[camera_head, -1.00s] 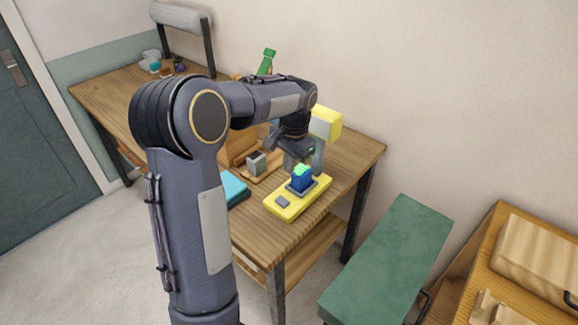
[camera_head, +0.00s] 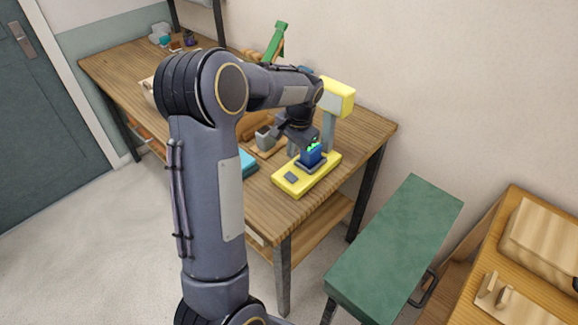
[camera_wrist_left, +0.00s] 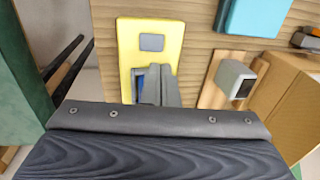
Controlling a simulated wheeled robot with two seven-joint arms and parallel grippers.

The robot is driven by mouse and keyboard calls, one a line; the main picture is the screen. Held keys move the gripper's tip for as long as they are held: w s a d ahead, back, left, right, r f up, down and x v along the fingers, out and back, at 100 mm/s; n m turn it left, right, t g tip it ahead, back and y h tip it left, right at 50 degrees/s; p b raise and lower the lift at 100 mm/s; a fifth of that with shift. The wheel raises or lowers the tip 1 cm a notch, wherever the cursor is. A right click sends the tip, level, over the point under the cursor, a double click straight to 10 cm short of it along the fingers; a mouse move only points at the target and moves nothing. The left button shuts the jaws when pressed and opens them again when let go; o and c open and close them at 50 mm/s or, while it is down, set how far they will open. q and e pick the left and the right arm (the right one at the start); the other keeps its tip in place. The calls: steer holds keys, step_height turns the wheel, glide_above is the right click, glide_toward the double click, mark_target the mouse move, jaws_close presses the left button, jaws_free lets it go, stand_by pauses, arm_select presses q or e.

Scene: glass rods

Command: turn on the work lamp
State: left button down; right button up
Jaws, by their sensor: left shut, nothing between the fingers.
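A yellow device (camera_head: 288,184) stands on the bench. It has a flat base with a grey square button, grey uprights and a yellow head (camera_head: 338,97). I cannot tell if it is the work lamp. My left gripper (camera_head: 308,140) is shut and empty, pointing down just above the block, below the yellow head. In the left wrist view its fingers (camera_wrist_left: 155,86) are over the yellow base (camera_wrist_left: 128,50) and hide most of the block. The button (camera_wrist_left: 151,42) is clear of them. My right gripper is not in view.
A grey block with a dark face (camera_wrist_left: 236,80) on a wooden board and a turquoise box (camera_wrist_left: 254,15) are beside the device. A green object (camera_head: 276,42) stands at the back. A green-topped stand (camera_head: 398,245) is right of the bench.

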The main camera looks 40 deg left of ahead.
mark_target(288, 175)
arm_select(q)
steer(key=f, duration=0.2)
steer(key=a+f+p, duration=0.1)
steer(key=f, duration=0.5)
steer(key=shift+a+f, duration=0.1)
steer(key=shift+a, duration=0.05)
steer(key=shift+a+f+h, duration=0.1)
steer(key=shift+f+h, duration=0.15)
steer(key=shift+h, duration=0.15)
steer(key=shift+a, duration=0.1)
steer(key=shift+s+d+f, duration=0.1)
steer(key=shift+d, duration=0.15)
